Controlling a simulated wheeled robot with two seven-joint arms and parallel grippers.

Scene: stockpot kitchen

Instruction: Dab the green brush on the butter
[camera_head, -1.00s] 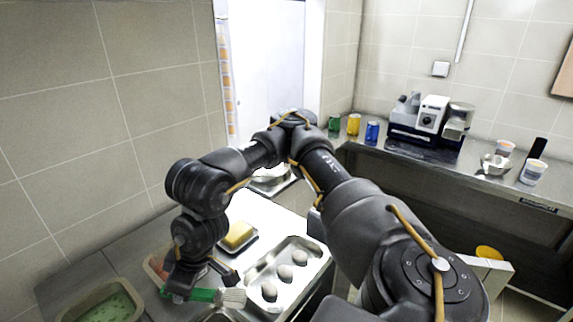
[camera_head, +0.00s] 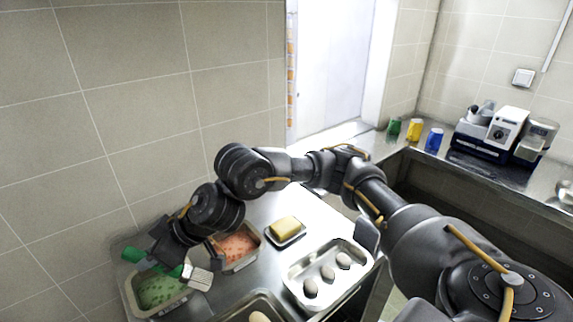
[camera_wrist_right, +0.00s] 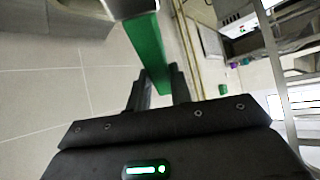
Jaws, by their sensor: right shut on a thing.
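My right gripper (camera_head: 160,257) is shut on the handle of the green brush (camera_head: 174,270). The brush lies about level across the jaws, its pale bristle head (camera_head: 199,279) pointing right in the head view. The right wrist view shows the green handle (camera_wrist_right: 147,50) between the fingers (camera_wrist_right: 158,92). The yellow butter (camera_head: 285,225) sits on a small dish (camera_head: 300,237), to the right of and behind the brush, apart from it. My left gripper is not in view.
A container with green contents (camera_head: 158,291) lies below the brush. A container with orange-pink contents (camera_head: 237,247) stands between the brush and the butter. A metal tray (camera_head: 352,283) with several egg-like items stands right of these. A tiled wall (camera_head: 140,130) rises behind.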

